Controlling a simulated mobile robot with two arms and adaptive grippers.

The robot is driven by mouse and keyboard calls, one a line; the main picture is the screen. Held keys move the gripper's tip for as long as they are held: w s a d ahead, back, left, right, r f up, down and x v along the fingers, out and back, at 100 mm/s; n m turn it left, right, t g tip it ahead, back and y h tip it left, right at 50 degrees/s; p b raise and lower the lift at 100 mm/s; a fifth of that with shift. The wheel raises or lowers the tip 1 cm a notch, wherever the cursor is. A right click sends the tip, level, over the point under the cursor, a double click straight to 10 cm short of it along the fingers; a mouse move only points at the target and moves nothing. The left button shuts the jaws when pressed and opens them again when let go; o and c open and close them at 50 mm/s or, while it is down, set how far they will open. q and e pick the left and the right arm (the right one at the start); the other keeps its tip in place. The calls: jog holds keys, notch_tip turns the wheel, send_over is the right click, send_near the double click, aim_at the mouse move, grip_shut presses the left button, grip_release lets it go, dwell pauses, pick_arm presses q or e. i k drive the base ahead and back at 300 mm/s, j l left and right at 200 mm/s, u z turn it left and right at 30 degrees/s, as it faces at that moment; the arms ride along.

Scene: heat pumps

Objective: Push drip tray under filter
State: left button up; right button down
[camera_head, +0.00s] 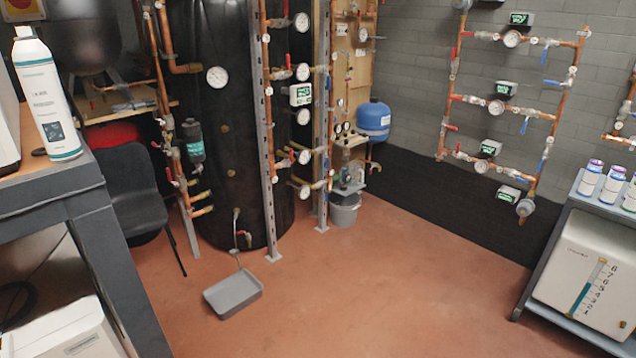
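A grey drip tray (233,294) lies flat on the reddish floor, in front of the large black tank. A thin handle rises from its back edge toward the tank. A dark cylinder that looks like the filter (194,140) is mounted upright on the copper pipes left of the tank front. The tray sits lower in the picture and to the right of this filter, apart from it, not directly below. Neither of my grippers shows in the head view.
The black tank (228,110) and metal posts (267,150) stand behind the tray. A black chair (132,190) and a workbench (60,185) are at the left. A grey bucket (344,211) stands back right. Open floor (370,280) lies right of the tray.

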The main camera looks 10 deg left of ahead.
aim_at(228, 297)
jog(key=i+l, duration=0.1)
jog(key=i, duration=1.55)
jog(key=l+u, duration=0.05)
